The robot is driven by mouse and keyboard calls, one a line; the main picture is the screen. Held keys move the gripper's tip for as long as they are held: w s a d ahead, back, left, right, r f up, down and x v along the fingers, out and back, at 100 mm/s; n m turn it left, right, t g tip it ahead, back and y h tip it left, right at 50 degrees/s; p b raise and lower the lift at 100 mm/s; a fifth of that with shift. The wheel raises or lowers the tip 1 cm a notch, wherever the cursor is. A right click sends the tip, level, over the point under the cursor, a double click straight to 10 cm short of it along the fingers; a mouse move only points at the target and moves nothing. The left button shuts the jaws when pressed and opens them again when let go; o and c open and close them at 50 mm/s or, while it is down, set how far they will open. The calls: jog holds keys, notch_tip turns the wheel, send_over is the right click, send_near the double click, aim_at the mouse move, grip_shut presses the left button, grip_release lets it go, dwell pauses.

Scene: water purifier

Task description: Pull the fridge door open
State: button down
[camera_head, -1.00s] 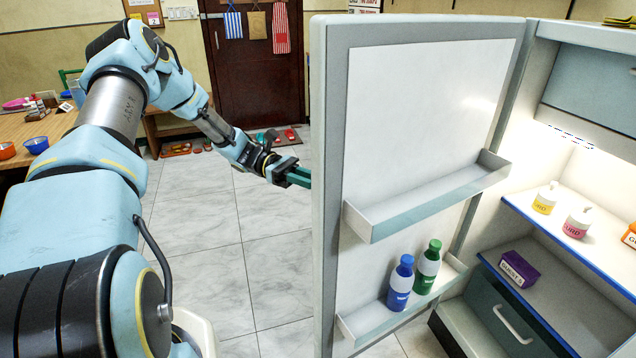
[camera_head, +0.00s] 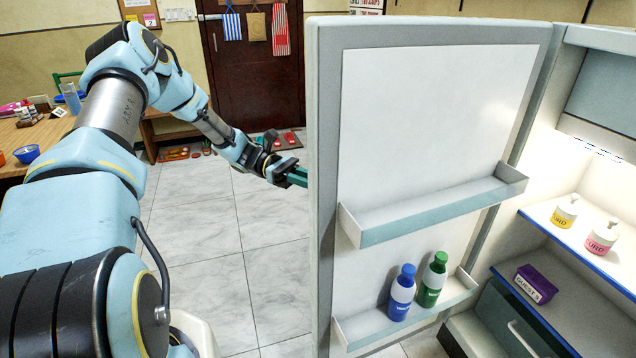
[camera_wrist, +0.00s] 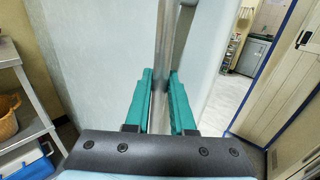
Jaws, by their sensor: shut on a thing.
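The fridge door (camera_head: 430,120) stands wide open in the head view, its white inner side facing me. Its outer face (camera_wrist: 105,60) is pale in the wrist view, with a vertical metal bar handle (camera_wrist: 163,50). My gripper (camera_wrist: 161,95) has its two green fingers on either side of the handle, shut on it. In the head view my gripper (camera_head: 298,176) reaches the door's left edge; the fingertips and the handle are hidden behind the door. The lit fridge interior (camera_head: 590,160) shows at the right.
A blue bottle (camera_head: 401,293) and a green bottle (camera_head: 433,279) stand in the lower door shelf. Jars (camera_head: 565,211) and a purple box (camera_head: 535,284) sit inside the fridge. Tiled floor (camera_head: 215,230) is clear left of the door. A wooden table (camera_head: 30,135) stands at far left.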

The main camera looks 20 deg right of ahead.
jog(key=c, duration=0.8)
grip_release()
jog(key=shift+o, duration=0.2)
jog(key=b+v, duration=0.3)
jog(key=v, duration=0.7)
jog(key=shift+w+a+b, duration=0.2)
jog(key=shift+w+b, duration=0.1)
jog(key=shift+b, duration=0.05)
jog(key=shift+s, duration=0.1)
jog(key=s+a+r+m+t+y, duration=0.1)
jog(key=s+a+m+t+y, duration=0.3)
jog(key=a+t, duration=0.4)
jog(key=s+a+r+m+t+y, duration=0.1)
jog(key=s+a+m+t+y, duration=0.3)
jog(key=a, duration=1.1)
jog(key=s+t+y, duration=0.2)
jog(key=s+t, duration=0.2)
jog(key=s, duration=0.1)
jog(key=shift+s+a, duration=0.2)
jog(key=shift+a, duration=0.15)
